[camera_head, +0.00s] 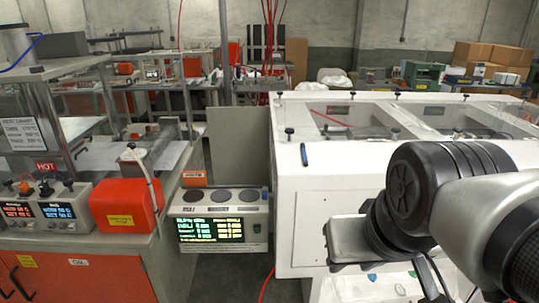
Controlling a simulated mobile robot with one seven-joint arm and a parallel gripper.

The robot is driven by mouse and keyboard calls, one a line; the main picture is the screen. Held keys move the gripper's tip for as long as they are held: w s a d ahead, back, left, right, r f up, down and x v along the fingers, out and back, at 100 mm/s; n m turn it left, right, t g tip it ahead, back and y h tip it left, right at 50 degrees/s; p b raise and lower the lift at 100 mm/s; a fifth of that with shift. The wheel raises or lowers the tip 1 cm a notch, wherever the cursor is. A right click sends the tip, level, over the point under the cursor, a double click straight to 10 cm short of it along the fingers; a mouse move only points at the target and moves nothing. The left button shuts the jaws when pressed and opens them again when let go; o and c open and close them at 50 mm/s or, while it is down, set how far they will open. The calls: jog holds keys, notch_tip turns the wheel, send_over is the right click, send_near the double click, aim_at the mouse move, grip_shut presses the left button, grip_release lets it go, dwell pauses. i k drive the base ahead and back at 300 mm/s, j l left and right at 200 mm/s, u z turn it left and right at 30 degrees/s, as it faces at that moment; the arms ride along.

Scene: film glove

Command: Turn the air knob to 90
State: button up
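Two small control boxes with lit displays stand on the left bench: one with red digits (17,210) and one with blue digits (58,210). Small knobs (47,189) sit on their tops. A grey panel with a green and yellow lettered screen (210,229) stands in the middle, with three dark round discs (221,196) on top. I cannot tell which knob is the air knob, and no setting is readable. My gripper (343,265) is at the right, in front of the white cabinet and apart from the knobs. Its fingers are not clear.
A large white cabinet (302,205) fills the middle right. A narrow floor gap with a red hose (266,284) lies between the bench and cabinet.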

aim_at(264, 194)
jog(key=i+j, duration=0.25)
jog(key=i, duration=0.15)
jog(key=i+j, duration=0.25)
jog(key=i, duration=0.15)
jog(key=i+j, duration=0.2)
jog(key=i, duration=0.2)
jog(key=i+j, duration=0.15)
jog(key=j+z, duration=0.2)
jog(key=j, duration=0.15)
jog(key=k+j+z, duration=0.15)
jog(key=j, duration=0.2)
jog(key=i, duration=0.05)
